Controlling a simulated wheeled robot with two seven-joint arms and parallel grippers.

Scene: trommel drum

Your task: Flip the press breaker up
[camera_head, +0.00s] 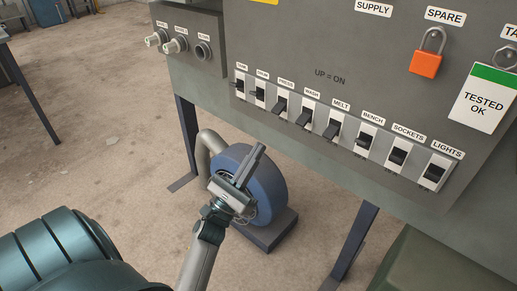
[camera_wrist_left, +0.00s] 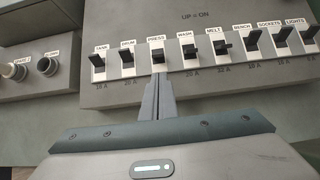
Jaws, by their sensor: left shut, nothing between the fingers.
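The PRESS breaker (camera_head: 280,106) is a dark lever on a pale plate, third from the left in the row on the grey panel. It also shows in the wrist view (camera_wrist_left: 156,56); I cannot surely tell whether its lever is up or down. My left gripper (camera_head: 259,149) is shut and empty, its fingers pointing up toward the row from below. In the wrist view its fingertips (camera_wrist_left: 158,77) are just under the PRESS breaker, over the lower part of its plate; contact is unclear. My right gripper is not in view.
The DRUM breaker (camera_wrist_left: 126,56) and WASH breaker (camera_wrist_left: 188,50) flank PRESS closely. Round connectors (camera_head: 180,45) stick out at the left. An orange padlock (camera_head: 425,64) hangs above the row. A blue wheel-like part (camera_head: 266,185) stands below the panel, behind my gripper.

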